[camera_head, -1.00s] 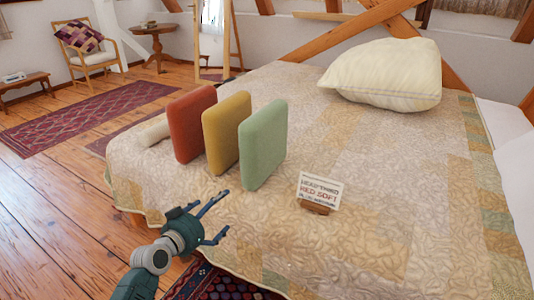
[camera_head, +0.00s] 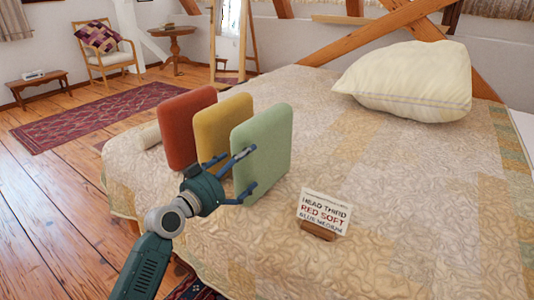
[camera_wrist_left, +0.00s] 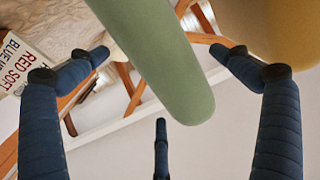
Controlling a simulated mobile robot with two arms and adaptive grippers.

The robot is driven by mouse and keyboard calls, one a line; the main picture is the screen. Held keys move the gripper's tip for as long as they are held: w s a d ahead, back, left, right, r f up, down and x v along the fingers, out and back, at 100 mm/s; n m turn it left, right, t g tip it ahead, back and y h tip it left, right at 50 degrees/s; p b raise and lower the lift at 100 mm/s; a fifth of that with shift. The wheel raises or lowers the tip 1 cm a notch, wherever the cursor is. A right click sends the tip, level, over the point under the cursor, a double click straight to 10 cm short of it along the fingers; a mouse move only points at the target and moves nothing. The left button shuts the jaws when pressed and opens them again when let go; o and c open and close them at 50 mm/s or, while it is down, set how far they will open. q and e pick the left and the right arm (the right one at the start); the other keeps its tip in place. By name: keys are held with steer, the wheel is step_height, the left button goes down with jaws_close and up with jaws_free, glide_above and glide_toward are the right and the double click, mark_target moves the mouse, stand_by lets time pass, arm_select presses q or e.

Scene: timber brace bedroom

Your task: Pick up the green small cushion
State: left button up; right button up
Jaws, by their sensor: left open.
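The green small cushion (camera_head: 263,150) stands upright on the bed, nearest of a row of three. My left gripper (camera_head: 246,172) is open at its near left edge, with one finger above the other in the head view. In the left wrist view the green cushion (camera_wrist_left: 160,60) comes in between the spread fingers of my left gripper (camera_wrist_left: 160,75). I cannot tell whether any finger touches it. The yellow cushion (camera_head: 220,118) stands just behind it and also shows in the left wrist view (camera_wrist_left: 280,30). My right gripper is not in view.
A red cushion (camera_head: 186,125) stands beyond the yellow one. A small sign (camera_head: 324,212) in a wooden holder stands on the bed (camera_head: 400,190) to the right. A large cream pillow (camera_head: 405,80) lies further back. A rolled light item (camera_head: 147,135) lies at the left edge.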

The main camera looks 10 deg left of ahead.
mark_target(265, 153)
arm_select(q)
steer(key=x, duration=0.4)
steer(key=shift+s, duration=0.1)
steer(key=x, duration=0.3)
steer(key=shift+w+f+b, duration=0.1)
steer(key=shift+w+b, duration=0.25)
steer(key=shift+w+d, duration=0.15)
steer(key=shift+w, duration=0.35)
steer(key=c, duration=1.3)
steer(key=shift+c, duration=0.2)
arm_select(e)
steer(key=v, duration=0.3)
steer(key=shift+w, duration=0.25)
